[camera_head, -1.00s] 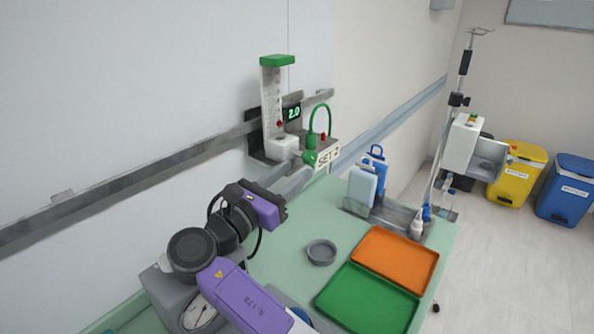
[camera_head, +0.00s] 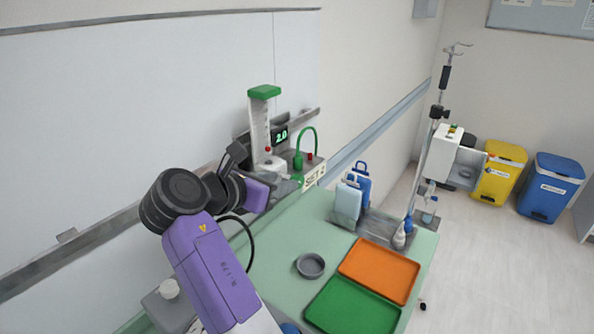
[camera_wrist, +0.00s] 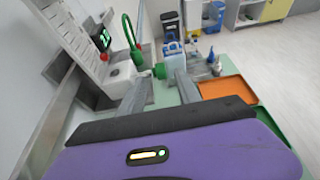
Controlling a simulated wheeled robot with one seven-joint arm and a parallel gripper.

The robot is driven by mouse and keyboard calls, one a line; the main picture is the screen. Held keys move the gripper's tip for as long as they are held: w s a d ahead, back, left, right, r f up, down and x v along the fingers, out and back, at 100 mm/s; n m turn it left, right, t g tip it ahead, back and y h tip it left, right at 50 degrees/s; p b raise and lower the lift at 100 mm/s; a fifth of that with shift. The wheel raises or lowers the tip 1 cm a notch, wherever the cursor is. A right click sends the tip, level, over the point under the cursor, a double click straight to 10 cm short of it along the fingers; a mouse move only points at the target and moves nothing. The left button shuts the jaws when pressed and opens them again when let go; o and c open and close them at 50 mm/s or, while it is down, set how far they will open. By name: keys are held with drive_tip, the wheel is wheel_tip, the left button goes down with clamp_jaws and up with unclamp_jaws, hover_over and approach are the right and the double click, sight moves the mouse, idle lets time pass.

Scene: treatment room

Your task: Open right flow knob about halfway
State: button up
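A small lit display (camera_head: 281,135) beside the tube reads 2.0. A label (camera_head: 314,177) sits right of the knob, partly covered.
A green hose (camera_head: 306,138) arches beside the display, near a red fitting (camera_head: 310,156). Below, the table (camera_head: 285,235) holds a grey dish (camera_head: 310,265), an orange tray (camera_head: 379,270), a green tray (camera_head: 352,308) and a bottle rack (camera_head: 374,229).

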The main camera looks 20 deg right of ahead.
sight(298, 176)
drive_tip(key=shift+p+x, duration=0.55)
drive_tip(key=shift+x, duration=3.2)
drive_tip(key=shift+d+f, duration=0.1)
clamp_jaws()
